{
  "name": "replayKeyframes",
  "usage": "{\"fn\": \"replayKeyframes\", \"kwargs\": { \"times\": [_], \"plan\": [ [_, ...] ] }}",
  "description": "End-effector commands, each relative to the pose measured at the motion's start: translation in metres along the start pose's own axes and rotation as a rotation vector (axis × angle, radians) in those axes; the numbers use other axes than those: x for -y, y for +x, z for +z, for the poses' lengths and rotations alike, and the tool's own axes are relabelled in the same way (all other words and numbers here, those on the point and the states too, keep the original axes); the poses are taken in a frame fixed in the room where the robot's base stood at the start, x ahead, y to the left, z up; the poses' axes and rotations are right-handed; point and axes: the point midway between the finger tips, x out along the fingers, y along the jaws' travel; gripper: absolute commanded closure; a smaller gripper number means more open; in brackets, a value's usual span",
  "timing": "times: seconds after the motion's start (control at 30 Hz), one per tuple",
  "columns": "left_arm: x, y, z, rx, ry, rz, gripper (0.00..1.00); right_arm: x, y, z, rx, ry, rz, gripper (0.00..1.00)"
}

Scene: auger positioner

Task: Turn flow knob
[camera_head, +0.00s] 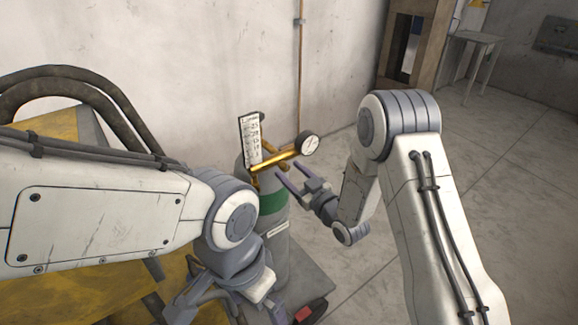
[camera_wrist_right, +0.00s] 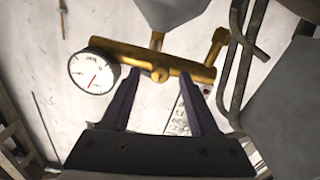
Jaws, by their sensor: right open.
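A brass regulator (camera_head: 278,160) with a round white gauge (camera_head: 308,143) and a white scaled flow tube (camera_head: 250,140) sits on a grey cylinder (camera_head: 276,240) with a green band. My right gripper (camera_head: 285,174) is open just right of the regulator, its fingers pointing at it. In the right wrist view the brass bar (camera_wrist_right: 180,66) crosses by the fingertips (camera_wrist_right: 160,78). A small round brass fitting (camera_wrist_right: 160,75) shows between them; I cannot tell whether it is the flow knob. The gauge (camera_wrist_right: 94,72) is left of the fingers. My left gripper (camera_head: 255,306) is low, partly cut off, its jaws unclear.
The cylinder stands on a grey base plate (camera_head: 318,275) with a red and black item (camera_head: 311,310) at its front. Yellow machinery (camera_head: 60,260) lies left behind my left arm. A pale wall (camera_head: 200,60) is behind; open floor (camera_head: 500,200) lies right.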

Motion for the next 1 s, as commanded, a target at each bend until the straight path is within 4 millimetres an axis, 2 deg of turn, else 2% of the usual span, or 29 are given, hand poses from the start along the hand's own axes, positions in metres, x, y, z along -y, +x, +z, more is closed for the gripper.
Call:
{"fn": "replayKeyframes", "kwargs": {
  "times": [0.13,0.43,0.47,0.6,0.63,1.0],
  "plan": [
    [0.0,-0.005,0.0,0.0,0.0,0.0,0.0,0.0,0.013,-0.001,0.0,-0.001,-0.001,0.38],
    [0.0,-0.004,0.0,0.0,0.0,0.0,0.0,0.0,0.016,0.0,0.0,0.0,0.0,0.38],
    [0.0,-0.004,0.0,0.0,0.0,0.0,0.0,0.0,0.016,0.0,0.0,0.0,0.0,0.42],
    [0.0,-0.004,0.0,0.0,0.0,0.0,0.0,0.0,0.015,0.0,0.0,0.0,0.0,0.96],
    [0.0,-0.004,0.0,0.0,0.0,0.0,0.0,0.0,0.015,0.0,0.0,0.0,0.0,1.0],
    [0.0,-0.001,0.0,0.0,0.0,0.0,0.0,-0.001,0.015,0.001,0.0,0.042,0.002,1.0]
  ]
}}
